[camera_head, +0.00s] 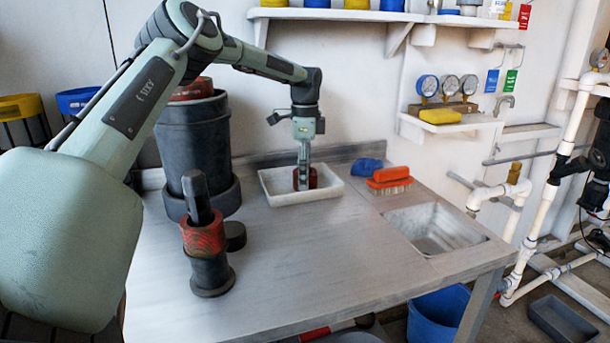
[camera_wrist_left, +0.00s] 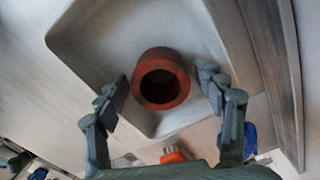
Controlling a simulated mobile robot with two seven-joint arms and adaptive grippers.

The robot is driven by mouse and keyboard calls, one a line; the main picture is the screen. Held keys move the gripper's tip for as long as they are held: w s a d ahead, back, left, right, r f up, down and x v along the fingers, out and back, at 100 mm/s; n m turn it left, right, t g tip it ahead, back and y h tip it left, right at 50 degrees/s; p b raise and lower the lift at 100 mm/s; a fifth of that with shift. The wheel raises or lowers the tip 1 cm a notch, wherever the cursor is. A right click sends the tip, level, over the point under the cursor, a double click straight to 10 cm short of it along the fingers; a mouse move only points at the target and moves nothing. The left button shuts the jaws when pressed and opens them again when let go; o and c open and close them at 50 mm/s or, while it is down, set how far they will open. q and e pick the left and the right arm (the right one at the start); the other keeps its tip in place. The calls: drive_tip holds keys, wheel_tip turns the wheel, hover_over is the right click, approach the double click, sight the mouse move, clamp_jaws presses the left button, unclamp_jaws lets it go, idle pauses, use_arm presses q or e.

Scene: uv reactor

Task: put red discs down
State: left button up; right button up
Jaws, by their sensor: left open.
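A red disc, ring-shaped with a central hole (camera_wrist_left: 160,64), lies in the white tray (camera_head: 337,191). In the head view it shows partly behind my left gripper (camera_head: 303,184). The left fingers point down into the tray, open, one on each side of the disc; in the left wrist view (camera_wrist_left: 163,85) gaps show between them and the disc. More red, worn disc-like material (camera_head: 202,237) sits around a dark post on a black base at the front left of the bench. My right gripper is not in view.
A large black cylinder (camera_head: 195,140) with a reddish top stands left of the tray. A small black disc (camera_head: 235,236) lies beside the post. An orange brush (camera_head: 390,175), a blue cloth (camera_head: 366,167) and a sink (camera_head: 428,240) are to the right. The bench's front middle is clear.

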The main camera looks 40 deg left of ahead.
use_arm(q)
wheel_tip(320, 180, up, 7)
drive_tip(key=shift+r, duration=0.15)
idle(0.4)
